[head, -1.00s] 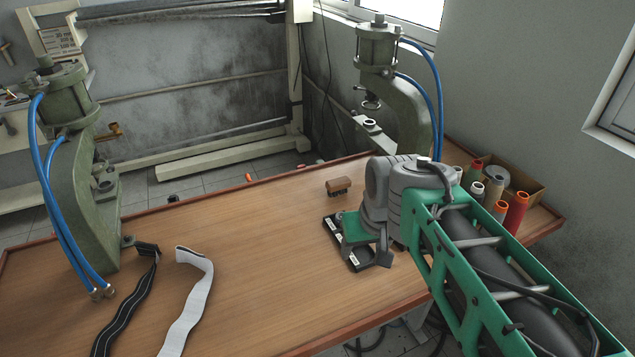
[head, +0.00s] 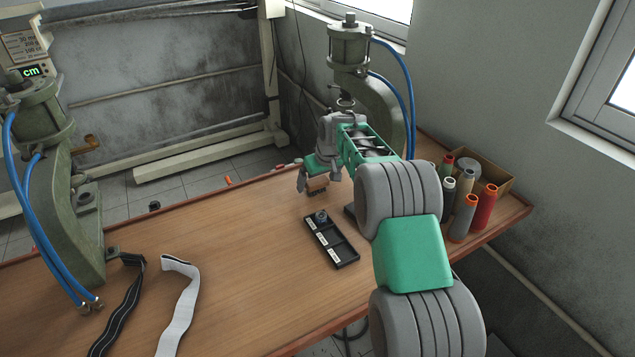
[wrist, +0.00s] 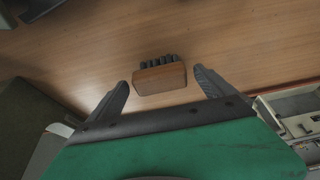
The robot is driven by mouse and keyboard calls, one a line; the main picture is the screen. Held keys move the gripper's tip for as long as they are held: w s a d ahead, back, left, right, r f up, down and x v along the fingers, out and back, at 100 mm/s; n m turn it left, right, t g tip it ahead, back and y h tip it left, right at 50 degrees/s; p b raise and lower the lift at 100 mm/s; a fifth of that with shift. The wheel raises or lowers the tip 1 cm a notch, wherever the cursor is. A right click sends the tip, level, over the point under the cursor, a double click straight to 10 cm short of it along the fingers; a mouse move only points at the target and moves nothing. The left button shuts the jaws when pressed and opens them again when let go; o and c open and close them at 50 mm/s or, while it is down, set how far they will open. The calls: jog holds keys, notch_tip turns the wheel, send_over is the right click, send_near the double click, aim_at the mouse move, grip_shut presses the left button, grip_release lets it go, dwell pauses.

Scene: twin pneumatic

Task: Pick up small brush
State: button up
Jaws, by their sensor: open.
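The small brush (head: 317,185) has a brown wooden block and dark bristles. It lies on the wooden table near the back edge, in front of the right press. In the wrist view the brush (wrist: 160,79) sits between and slightly beyond the two dark fingertips, with a gap on each side. My gripper (wrist: 162,88) is open and empty. In the head view my gripper (head: 318,180) is at the brush and partly covers it from above. Whether a finger touches the brush cannot be told.
A black compartment tray (head: 332,240) lies in front of the brush. Thread spools (head: 465,205) and a cardboard box (head: 490,176) stand at the right. The right press (head: 380,100) rises behind my arm. Black and white straps (head: 180,300) lie at left, with bare table (head: 240,250) between.

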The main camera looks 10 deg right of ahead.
jog(key=shift+w+f, duration=0.1)
jog(key=shift+f, duration=0.1)
jog(key=c, duration=1.5)
